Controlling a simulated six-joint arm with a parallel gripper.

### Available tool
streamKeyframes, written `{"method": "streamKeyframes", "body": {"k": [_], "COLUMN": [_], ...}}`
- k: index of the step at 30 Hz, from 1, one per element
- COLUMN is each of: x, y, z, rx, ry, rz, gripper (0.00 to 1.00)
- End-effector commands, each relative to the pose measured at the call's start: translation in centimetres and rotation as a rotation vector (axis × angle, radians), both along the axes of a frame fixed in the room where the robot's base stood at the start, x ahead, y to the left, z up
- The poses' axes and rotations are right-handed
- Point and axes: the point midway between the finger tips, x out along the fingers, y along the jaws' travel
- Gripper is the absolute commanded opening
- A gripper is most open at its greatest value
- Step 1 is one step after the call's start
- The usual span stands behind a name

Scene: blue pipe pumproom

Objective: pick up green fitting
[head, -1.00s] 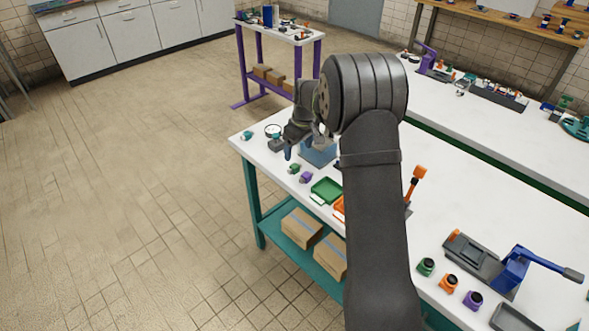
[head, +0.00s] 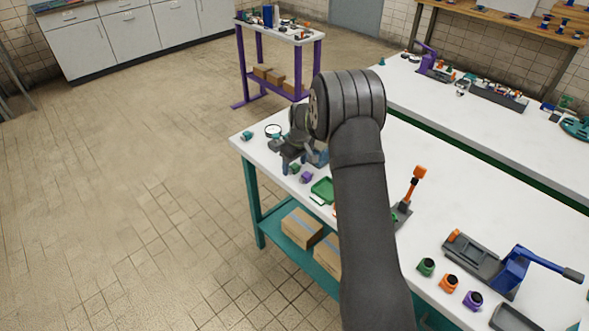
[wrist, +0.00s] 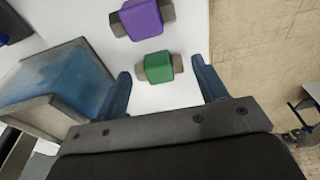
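The green fitting (wrist: 158,66) lies on the white table in the wrist view, a green block with grey ends. It is small in the head view (head: 295,168), near the table's left edge. My gripper (wrist: 165,82) is open, with its two blue fingers apart and the green fitting showing between their tips. From this view I cannot tell how high the fingers are above it. In the head view my gripper (head: 292,165) is over the same spot, partly hidden by my arm.
A purple fitting (wrist: 142,18) lies just beyond the green one. A blue bin (wrist: 55,80) stands close to the left finger. A green tray (head: 323,190) lies nearby on the table. The table edge and floor (wrist: 255,50) are to the right in the wrist view.

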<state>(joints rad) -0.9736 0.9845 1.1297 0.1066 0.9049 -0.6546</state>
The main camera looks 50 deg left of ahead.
Motion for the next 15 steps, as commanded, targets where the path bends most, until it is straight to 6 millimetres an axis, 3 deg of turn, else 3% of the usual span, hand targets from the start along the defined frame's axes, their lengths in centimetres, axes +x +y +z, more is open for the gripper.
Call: {"method": "streamKeyframes", "body": {"k": [1, 6, 15], "x": [0.00, 0.00, 0.02], "y": [-0.01, -0.01, 0.00], "z": [0.01, 0.01, 0.26], "rx": [0.000, 0.000, 0.000], "ry": [0.000, 0.000, 0.000], "rz": [0.000, 0.000, 0.000], "gripper": [0.55, 0.23, 0.23]}}
